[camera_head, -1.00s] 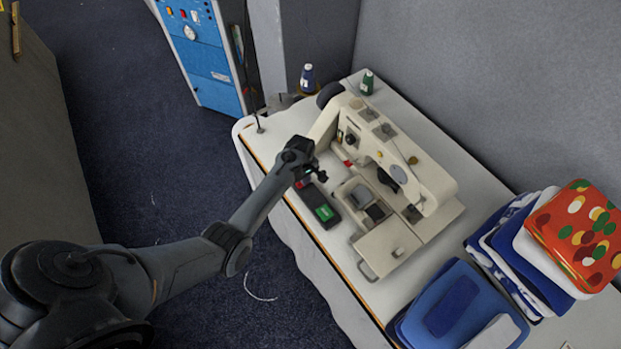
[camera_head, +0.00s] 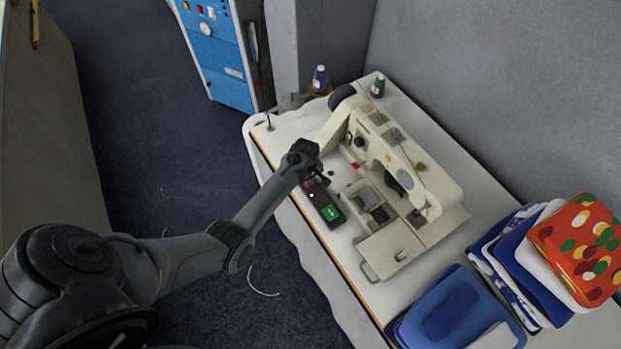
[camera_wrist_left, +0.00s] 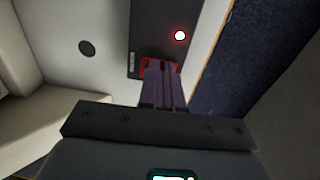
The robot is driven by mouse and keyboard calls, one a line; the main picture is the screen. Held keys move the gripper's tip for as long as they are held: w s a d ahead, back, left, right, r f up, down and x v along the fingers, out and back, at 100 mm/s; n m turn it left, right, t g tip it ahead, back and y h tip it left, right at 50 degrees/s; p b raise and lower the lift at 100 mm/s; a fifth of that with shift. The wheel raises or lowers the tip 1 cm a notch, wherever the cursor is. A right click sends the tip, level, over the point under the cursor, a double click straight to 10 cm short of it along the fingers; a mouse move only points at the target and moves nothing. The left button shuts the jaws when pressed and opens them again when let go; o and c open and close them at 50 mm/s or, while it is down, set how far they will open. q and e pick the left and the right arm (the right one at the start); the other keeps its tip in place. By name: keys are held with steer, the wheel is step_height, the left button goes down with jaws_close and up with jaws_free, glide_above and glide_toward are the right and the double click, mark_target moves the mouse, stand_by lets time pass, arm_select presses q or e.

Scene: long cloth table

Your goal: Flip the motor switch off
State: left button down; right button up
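The motor switch is a dark box (camera_head: 322,203) on the table in front of the sewing machine, with a green part (camera_head: 331,213) at its near end. In the left wrist view the dark box (camera_wrist_left: 150,28) shows a red rocker (camera_wrist_left: 147,66) and a small glowing light (camera_wrist_left: 180,35). My left gripper (camera_head: 322,176) is at the far end of the box. In the left wrist view its fingers (camera_wrist_left: 163,72) are together, over the red rocker and partly hiding it. Contact cannot be told. My right gripper is not in view.
The cream sewing machine (camera_head: 425,175) stands right of the box. Folded blue cloths (camera_head: 455,305) and a patterned red stack (camera_head: 580,245) lie at the table's near right. Thread spools (camera_head: 378,86) stand at the back. The bare tabletop (camera_head: 285,135) is clear at the left.

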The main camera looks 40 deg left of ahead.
arm_select(q)
steer(key=shift+s+f, duration=0.1)
steer(key=shift+s, duration=0.2)
steer(key=shift+s+r+p, duration=0.1)
steer(key=shift+r+p, duration=0.5)
steer(key=shift+p, duration=0.2)
steer(key=r+p, duration=0.3)
steer(key=shift+w+r+p, duration=0.2)
steer(key=shift+r+p, duration=0.1)
steer(key=shift+r, duration=0.35)
step_height(320, 180, up, 9)
steer(key=b, duration=0.1)
steer(key=shift+s+f, duration=0.15)
steer(key=shift+s, duration=0.05)
steer(key=shift+a, duration=0.1)
